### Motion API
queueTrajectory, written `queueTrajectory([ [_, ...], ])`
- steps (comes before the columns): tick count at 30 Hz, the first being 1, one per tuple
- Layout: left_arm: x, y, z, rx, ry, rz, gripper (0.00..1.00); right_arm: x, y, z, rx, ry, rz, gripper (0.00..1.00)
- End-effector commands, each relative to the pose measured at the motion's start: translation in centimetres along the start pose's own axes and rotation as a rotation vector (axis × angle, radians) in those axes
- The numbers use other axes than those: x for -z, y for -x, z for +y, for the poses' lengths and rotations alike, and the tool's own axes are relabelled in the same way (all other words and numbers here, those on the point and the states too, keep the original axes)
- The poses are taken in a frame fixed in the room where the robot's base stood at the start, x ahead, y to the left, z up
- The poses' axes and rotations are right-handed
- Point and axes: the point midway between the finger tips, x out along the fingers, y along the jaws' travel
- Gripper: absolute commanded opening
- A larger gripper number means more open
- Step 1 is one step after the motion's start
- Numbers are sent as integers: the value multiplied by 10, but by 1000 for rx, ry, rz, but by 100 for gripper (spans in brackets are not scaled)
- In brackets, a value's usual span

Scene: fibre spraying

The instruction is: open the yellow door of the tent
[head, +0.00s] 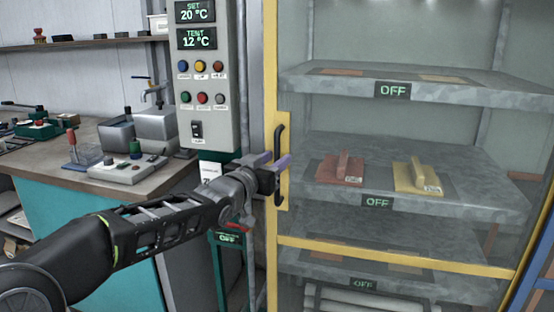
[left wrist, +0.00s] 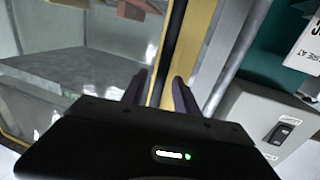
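The tent's yellow-framed door (head: 270,90) has a clear pane and looks closed. A black upright handle (head: 279,145) sits on its yellow left edge. My left gripper (head: 272,161) is at the handle, level with its middle, with its two purple-grey fingers apart on either side of it. In the left wrist view the fingers of my left gripper (left wrist: 160,92) are spread, with the yellow frame (left wrist: 188,50) and a dark strip, probably the handle, between and beyond them. Whether a finger touches the handle cannot be told. My right gripper is out of view.
Inside are grey shelves (head: 420,205) marked OFF, with a red block (head: 340,169) and a yellow block (head: 416,177). A grey control panel (head: 207,110) stands close left of the door. A workbench (head: 75,185) with tools is further left.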

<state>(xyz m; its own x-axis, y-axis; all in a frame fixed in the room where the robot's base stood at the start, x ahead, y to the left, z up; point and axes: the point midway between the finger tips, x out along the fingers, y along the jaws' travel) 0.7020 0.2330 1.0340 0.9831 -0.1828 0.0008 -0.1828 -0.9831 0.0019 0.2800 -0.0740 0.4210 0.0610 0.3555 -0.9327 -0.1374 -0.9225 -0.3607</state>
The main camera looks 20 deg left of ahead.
Motion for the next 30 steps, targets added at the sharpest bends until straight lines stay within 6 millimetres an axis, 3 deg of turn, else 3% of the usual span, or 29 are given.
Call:
queueTrajectory([
  [4, 0, -13, 0, 0, -1, -1, 36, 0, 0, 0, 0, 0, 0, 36],
  [13, 0, -14, 0, 1, -1, -1, 35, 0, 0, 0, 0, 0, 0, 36],
  [26, 0, -14, 0, 1, -1, -1, 0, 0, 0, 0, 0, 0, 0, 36],
  [30, 0, -14, 0, 1, -1, -1, 0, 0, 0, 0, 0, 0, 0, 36],
])
